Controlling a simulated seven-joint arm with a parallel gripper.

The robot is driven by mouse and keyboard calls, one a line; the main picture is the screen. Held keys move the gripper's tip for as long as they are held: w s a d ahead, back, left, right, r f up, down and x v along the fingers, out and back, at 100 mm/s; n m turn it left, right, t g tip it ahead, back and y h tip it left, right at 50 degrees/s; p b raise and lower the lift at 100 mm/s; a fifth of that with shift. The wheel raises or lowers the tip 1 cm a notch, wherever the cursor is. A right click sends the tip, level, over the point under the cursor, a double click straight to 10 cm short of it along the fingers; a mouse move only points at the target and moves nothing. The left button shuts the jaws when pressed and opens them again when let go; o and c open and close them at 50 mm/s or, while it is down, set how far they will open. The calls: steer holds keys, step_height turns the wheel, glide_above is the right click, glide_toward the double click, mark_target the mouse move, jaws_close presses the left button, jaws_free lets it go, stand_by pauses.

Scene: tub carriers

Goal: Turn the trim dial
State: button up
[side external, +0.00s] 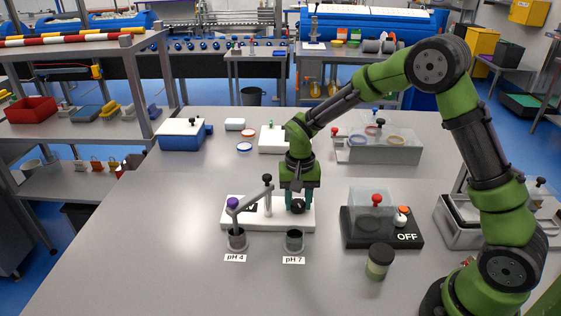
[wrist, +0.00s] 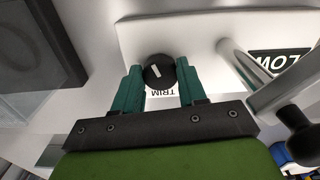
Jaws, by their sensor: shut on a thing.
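The trim dial (wrist: 159,72) is a round black knob with a white pointer line, on a white panel (wrist: 200,25) with a partly covered "TRIM" label. In the side external view the dial (side external: 297,206) shows low between my fingers. My gripper (wrist: 160,76) has its two teal fingers on either side of the dial, shut on it. In the side external view my gripper (side external: 298,203) points straight down at the right end of the white base (side external: 274,221). The pointer line is tilted in the wrist view.
Cups labelled pH 4 (side external: 237,239) and pH 7 (side external: 294,241) are in front. A black OFF box (side external: 384,240) and a jar (side external: 379,262) are at right.

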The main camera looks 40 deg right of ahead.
mark_target(299, 203)
steer(key=shift+n, duration=0.3)
steer(key=shift+c, duration=0.2)
steer(key=shift+n, duration=3.1)
steer(key=o, duration=1.1)
steer(key=shift+c, duration=0.2)
step_height(299, 203, up, 17)
